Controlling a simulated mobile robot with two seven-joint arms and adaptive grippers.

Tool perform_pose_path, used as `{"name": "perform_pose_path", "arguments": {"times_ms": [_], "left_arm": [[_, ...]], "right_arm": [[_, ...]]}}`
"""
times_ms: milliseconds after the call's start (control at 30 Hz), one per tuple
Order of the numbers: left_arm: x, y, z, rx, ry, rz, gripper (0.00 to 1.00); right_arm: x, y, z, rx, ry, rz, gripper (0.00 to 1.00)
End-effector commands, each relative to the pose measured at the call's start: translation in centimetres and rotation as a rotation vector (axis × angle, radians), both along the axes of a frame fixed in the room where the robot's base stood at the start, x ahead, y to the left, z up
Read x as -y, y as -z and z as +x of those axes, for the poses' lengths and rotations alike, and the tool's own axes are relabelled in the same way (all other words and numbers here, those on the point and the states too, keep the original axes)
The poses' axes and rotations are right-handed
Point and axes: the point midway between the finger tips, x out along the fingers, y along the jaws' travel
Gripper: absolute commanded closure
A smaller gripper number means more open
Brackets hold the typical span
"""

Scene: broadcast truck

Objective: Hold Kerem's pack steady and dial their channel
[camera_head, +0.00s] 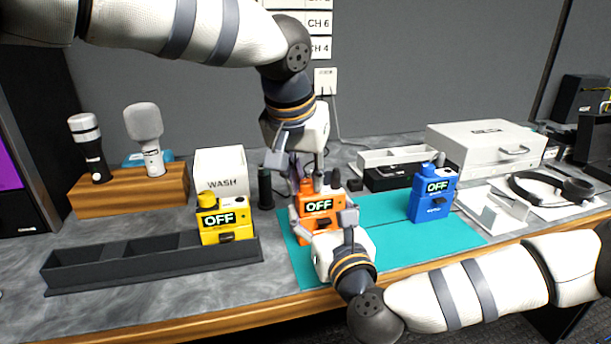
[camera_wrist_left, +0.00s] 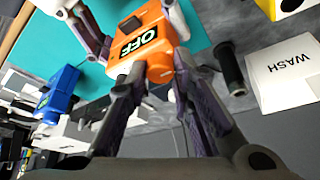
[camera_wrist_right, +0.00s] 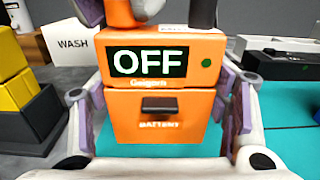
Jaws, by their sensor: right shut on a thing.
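An orange pack (camera_head: 318,207) stands upright on the teal mat, its display reading OFF. The right wrist view shows its front with a BATTERY door (camera_wrist_right: 155,120). My right gripper (camera_head: 338,222) is shut on the pack's lower body, one finger on each side. My left gripper (camera_head: 296,160) hangs over the pack's top from above. Its fingers (camera_wrist_left: 160,85) stand apart near the top, where the dial area is largely hidden. A yellow pack (camera_head: 222,222) and a blue pack (camera_head: 432,195) also read OFF.
A dark tray (camera_head: 120,272) and white WASH box (camera_head: 220,165) are left. Microphones stand on a wooden block (camera_head: 128,195). Headphones (camera_head: 550,187) lie right. The teal mat (camera_head: 385,235) is partly clear.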

Motion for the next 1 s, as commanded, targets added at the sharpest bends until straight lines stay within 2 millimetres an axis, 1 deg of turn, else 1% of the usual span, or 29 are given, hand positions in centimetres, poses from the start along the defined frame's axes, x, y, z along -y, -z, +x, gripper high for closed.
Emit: {"name": "perform_pose_path", "arguments": {"times_ms": [167, 333, 800, 1000], "left_arm": [[-0.05, 0.01, 0.01, -0.001, 0.007, 0.001, 1.0], [-0.15, 0.02, 0.02, -0.003, 0.061, 0.001, 1.0], [-0.38, 0.03, 0.17, -0.003, 0.367, 0.001, 1.0], [-0.44, 0.06, 0.2, -0.003, 0.462, 0.001, 1.0]], "right_arm": [[0.03, 0.02, 0.02, 0.0, 0.001, 0.0, 0.65], [0.03, 0.02, 0.02, 0.0, 0.001, 0.0, 0.65], [0.04, 0.03, 0.02, 0.0, 0.001, 0.0, 0.65], [0.05, 0.03, 0.03, 0.0, 0.001, 0.0, 0.65]]}}
